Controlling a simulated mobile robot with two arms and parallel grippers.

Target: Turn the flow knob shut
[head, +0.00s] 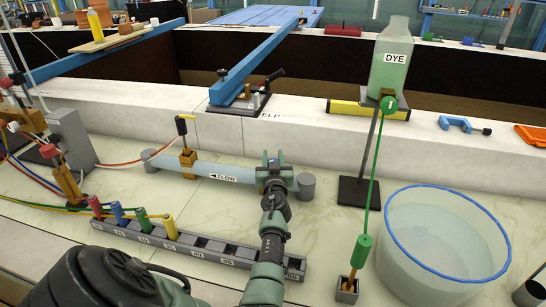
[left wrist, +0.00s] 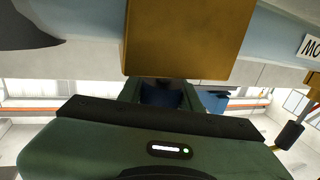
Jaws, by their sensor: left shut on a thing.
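A pale blue pipe (head: 225,173) marked FLOW, with an arrow to the left, lies along the bench. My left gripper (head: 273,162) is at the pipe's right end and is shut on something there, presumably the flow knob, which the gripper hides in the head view. In the left wrist view a brass block (left wrist: 188,38) sits on the pipe (left wrist: 285,30) just in front of my jaws (left wrist: 160,98). A dark blue patch shows between the jaws; I cannot tell the knob's shape or angle. My right gripper is not in view.
A brass fitting (head: 188,158) with a black-and-yellow handle stands on the pipe, left of my gripper. A grey rack (head: 213,247) with coloured plugs lies in front. To the right are a dye bottle (head: 390,62) on a stand and a clear blue-rimmed basin (head: 443,248).

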